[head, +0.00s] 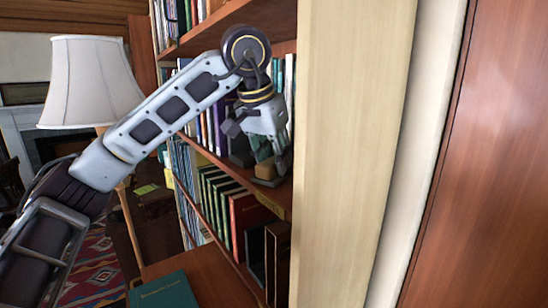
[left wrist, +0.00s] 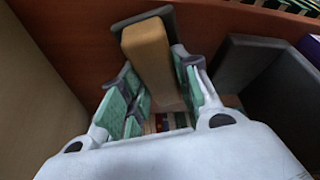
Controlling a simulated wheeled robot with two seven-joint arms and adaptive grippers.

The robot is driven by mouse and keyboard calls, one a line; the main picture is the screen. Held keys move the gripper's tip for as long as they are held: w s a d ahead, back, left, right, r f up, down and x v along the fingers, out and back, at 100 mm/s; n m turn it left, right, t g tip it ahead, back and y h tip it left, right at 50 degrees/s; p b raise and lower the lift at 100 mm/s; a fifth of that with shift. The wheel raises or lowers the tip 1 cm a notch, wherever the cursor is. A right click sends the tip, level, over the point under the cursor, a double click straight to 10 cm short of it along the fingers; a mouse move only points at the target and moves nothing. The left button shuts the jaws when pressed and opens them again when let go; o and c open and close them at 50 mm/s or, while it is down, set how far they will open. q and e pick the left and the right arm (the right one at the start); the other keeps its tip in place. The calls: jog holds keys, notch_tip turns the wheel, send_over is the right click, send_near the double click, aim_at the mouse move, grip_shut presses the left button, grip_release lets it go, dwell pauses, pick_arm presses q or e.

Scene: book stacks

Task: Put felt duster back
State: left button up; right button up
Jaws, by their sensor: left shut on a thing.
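The felt duster is a tan wooden block with a dark felt face. In the left wrist view the duster (left wrist: 152,62) is between my left gripper's green-padded fingers (left wrist: 157,95), its felt end pointing away. In the head view the duster (head: 268,181) shows low at the fingertips, by the front edge of a bookcase shelf. My left gripper (head: 268,158) reaches down into the bookcase, shut on the duster. I cannot tell whether the duster touches the shelf. My right gripper is not in view.
A dark grey block (left wrist: 258,75) stands close right of the gripper in the left wrist view. Books (head: 215,195) fill the shelf below. A pale upright panel (head: 345,150) borders the bookcase on the right. A lamp (head: 90,80) stands left; a green book (head: 163,292) lies below.

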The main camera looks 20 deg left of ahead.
pick_arm(q)
jog(key=shift+f, duration=0.15)
jog(key=o, duration=0.9)
jog(key=shift+p+v, duration=0.35)
jog(key=shift+v, duration=5.8)
